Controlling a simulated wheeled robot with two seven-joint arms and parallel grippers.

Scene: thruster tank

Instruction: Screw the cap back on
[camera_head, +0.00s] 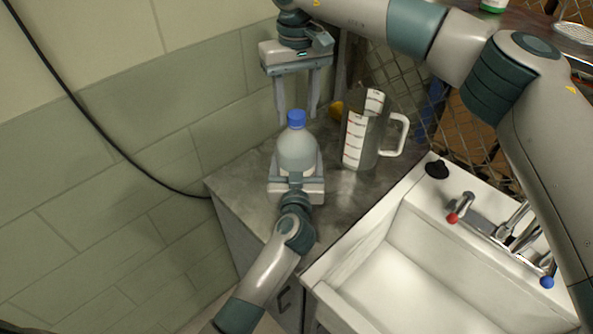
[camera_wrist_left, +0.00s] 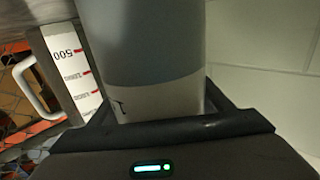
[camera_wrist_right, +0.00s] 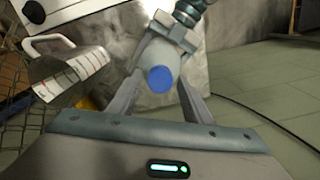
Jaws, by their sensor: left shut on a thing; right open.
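A pale translucent bottle (camera_head: 297,152) stands upright on the grey counter, with a blue cap (camera_head: 296,118) sitting on its top. The cap also shows in the right wrist view (camera_wrist_right: 160,79). How tightly the cap sits cannot be seen. My left gripper (camera_head: 297,181) is shut around the lower part of the bottle, and the bottle's wall fills the middle of the left wrist view (camera_wrist_left: 155,60). My right gripper (camera_head: 297,108) is open and points down from above. Its two fingers appear on either side of the cap, apart from it.
A clear measuring jug (camera_head: 362,135) with a white handle stands just right of the bottle on the counter (camera_head: 240,183). A white sink (camera_head: 400,275) with taps lies to the right. A tiled wall is at left, and wire mesh (camera_head: 405,85) stands behind.

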